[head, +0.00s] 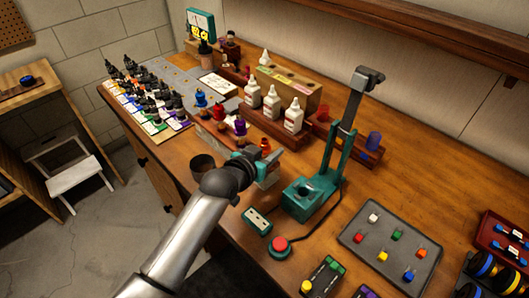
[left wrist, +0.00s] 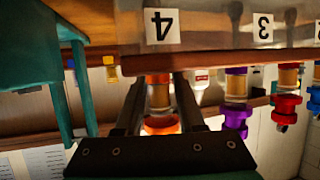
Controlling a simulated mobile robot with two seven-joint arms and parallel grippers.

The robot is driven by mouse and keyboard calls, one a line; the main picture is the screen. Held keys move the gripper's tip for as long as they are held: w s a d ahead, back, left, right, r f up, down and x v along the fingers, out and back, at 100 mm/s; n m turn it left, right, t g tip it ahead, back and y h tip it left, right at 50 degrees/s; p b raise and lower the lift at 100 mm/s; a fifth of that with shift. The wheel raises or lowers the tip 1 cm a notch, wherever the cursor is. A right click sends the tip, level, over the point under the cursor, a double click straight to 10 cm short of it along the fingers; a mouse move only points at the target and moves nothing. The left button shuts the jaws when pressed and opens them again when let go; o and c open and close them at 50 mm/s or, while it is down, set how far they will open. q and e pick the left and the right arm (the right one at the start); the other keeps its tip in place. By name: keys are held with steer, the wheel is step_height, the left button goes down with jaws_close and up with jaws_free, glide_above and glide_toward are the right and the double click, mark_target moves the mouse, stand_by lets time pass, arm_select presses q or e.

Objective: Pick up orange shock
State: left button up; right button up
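The orange shock (head: 265,146) stands in the wooden rack. It also shows in the upside-down left wrist view (left wrist: 160,124), hanging at the slot labelled 4. My left gripper (head: 262,160) is at the rack's near right end. In the left wrist view its two dark fingers (left wrist: 160,88) lie one on each side of the orange shock, very close to its pale body. I cannot tell whether they touch it. The gripper hides part of the shock's lower end in the head view. My right gripper is not in view.
A purple shock (head: 240,126) stands left of the orange one, with red and blue ones beyond. A teal press (head: 305,197) stands close on the right. A dark cup (head: 203,166) sits at the left. White bottles (head: 293,116) stand behind the rack.

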arm_select(q)
jaws_close()
stand_by(0.3)
step_height(320, 180, up, 18)
steer(key=p, duration=1.1)
stand_by(0.8)
